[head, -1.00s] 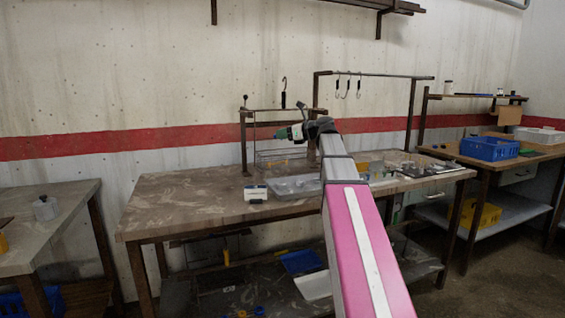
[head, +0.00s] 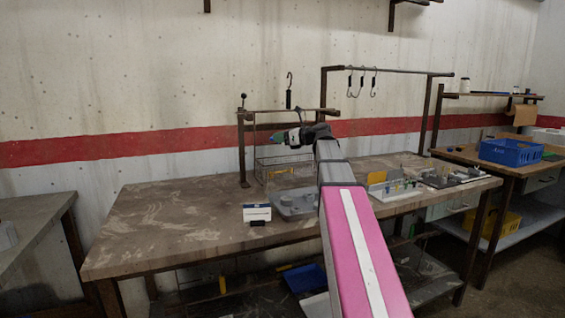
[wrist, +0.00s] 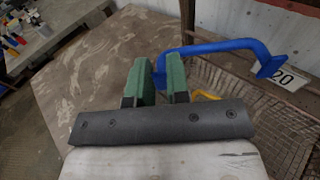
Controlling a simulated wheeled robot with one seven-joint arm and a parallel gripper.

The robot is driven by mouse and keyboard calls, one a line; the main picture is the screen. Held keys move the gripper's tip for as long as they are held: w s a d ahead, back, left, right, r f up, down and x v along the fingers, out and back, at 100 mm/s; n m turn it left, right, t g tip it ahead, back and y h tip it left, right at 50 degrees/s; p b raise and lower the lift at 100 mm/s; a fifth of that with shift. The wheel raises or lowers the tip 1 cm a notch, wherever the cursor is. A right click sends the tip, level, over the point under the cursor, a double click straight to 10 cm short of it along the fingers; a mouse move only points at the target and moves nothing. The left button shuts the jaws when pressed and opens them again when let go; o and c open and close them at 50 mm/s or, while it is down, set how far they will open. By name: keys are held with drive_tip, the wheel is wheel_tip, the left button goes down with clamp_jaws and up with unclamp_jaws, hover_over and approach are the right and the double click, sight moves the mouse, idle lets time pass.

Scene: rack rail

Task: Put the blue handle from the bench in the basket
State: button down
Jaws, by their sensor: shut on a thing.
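The blue handle (wrist: 222,47) is a bar with bent ends. In the wrist view one end sits between the green fingers of my gripper (wrist: 157,68), which is shut on it. The rest of the handle reaches out to the right, above the wire basket (wrist: 268,112). In the head view my gripper (head: 276,137) is over the bench (head: 160,220), just above the wire basket (head: 285,162) below the rail. The handle cannot be made out in the head view. Something yellow shows low in the basket in both views.
A rusty rail stand (head: 243,150) rises around the basket, with a black hook (head: 289,92) on top. A grey tray (head: 292,203) and a white-labelled box (head: 257,213) stand in front. A number tag (wrist: 287,79) is near the basket. The bench's left part is clear.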

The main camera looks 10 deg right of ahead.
wheel_tip(320, 180, down, 8)
drive_tip(key=shift+r, duration=0.2)
drive_tip(key=shift+f, duration=0.6)
drive_tip(key=c, duration=1.1)
unclamp_jaws()
drive_tip(key=shift+r, duration=0.1)
drive_tip(key=r+v, duration=0.1)
drive_tip(key=v, duration=1.1)
